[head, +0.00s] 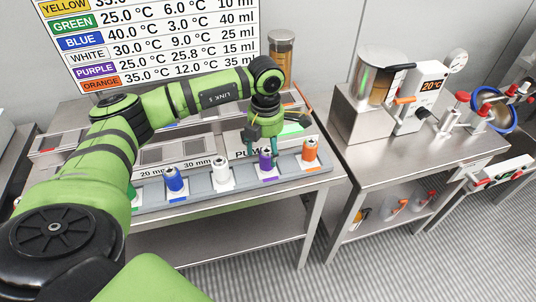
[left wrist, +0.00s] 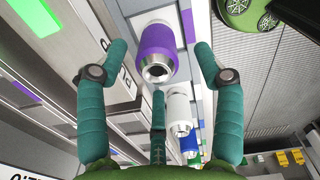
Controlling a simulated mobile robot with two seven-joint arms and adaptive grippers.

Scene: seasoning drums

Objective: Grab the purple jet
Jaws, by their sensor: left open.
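The purple jet (head: 266,165) stands upright in the grey rack (head: 203,188) on the front of the metal table, between a white jet (head: 221,170) and an orange jet (head: 309,153). In the left wrist view the purple jet (left wrist: 158,48) lies between the spread fingers, with its metal nozzle toward the camera. My left gripper (head: 257,150) hangs above and just left of the purple jet in the head view. It is open and empty; its fingers (left wrist: 160,60) do not visibly touch the jet. My right gripper is not in view.
A blue jet (head: 175,180) stands left of the white one, and a green one is partly hidden by my arm. A tall brown container (head: 281,48) stands behind the gripper. A steel side table (head: 400,145) with equipment stands at the right.

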